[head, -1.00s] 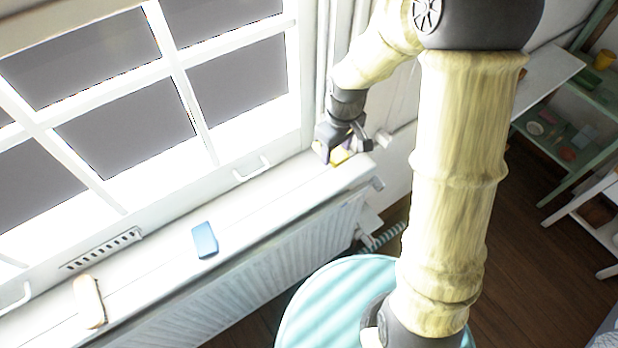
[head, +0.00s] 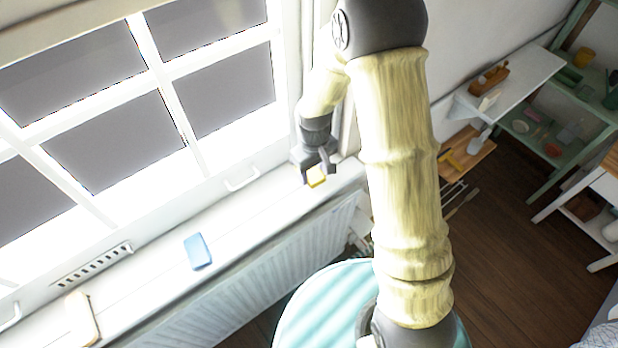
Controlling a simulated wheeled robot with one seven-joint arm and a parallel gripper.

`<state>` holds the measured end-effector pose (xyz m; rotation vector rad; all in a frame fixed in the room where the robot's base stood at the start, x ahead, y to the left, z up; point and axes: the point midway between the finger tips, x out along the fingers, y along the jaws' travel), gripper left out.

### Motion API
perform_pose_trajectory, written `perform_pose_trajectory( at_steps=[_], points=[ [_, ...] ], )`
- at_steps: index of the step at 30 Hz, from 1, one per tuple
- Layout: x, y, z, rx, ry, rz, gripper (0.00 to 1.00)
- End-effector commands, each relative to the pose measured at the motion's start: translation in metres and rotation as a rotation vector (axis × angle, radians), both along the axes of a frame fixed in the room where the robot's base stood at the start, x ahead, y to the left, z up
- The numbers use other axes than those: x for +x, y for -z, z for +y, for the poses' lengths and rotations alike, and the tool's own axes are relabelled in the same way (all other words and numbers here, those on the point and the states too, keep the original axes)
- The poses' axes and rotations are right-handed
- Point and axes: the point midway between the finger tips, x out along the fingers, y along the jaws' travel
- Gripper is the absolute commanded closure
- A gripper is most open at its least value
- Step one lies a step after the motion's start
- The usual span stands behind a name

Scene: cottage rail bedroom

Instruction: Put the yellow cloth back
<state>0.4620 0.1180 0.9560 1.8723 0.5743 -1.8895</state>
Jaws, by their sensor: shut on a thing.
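My gripper (head: 314,177) is above the right end of the white window sill, with its fingers pointing down. It is shut on the yellow cloth (head: 317,180), of which a small folded part shows below the fingers. The cloth looks lifted a little off the sill, though the exact gap is hard to tell. The rest of the cloth is hidden by the fingers.
A blue block (head: 198,251) and a tan-edged object (head: 82,318) lie on the sill (head: 262,212). A radiator (head: 285,262) stands below. A round light-blue top (head: 310,310) is in front. Shelves (head: 560,130) with small things stand at the right.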

Motion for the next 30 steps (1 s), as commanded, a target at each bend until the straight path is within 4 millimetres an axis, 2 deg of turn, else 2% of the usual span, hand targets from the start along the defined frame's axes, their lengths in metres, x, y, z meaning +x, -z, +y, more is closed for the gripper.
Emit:
perform_pose_trajectory(
  at_steps=[10,20,29,30],
  points=[
    [0.000,0.004,0.001,0.001,-0.001,-0.001,0.70],
    [0.000,0.042,0.000,0.001,0.002,0.001,0.70],
    [0.000,0.044,-0.001,0.001,0.003,-0.002,0.70],
    [0.000,0.043,-0.001,0.001,0.003,-0.002,0.46]
  ],
)
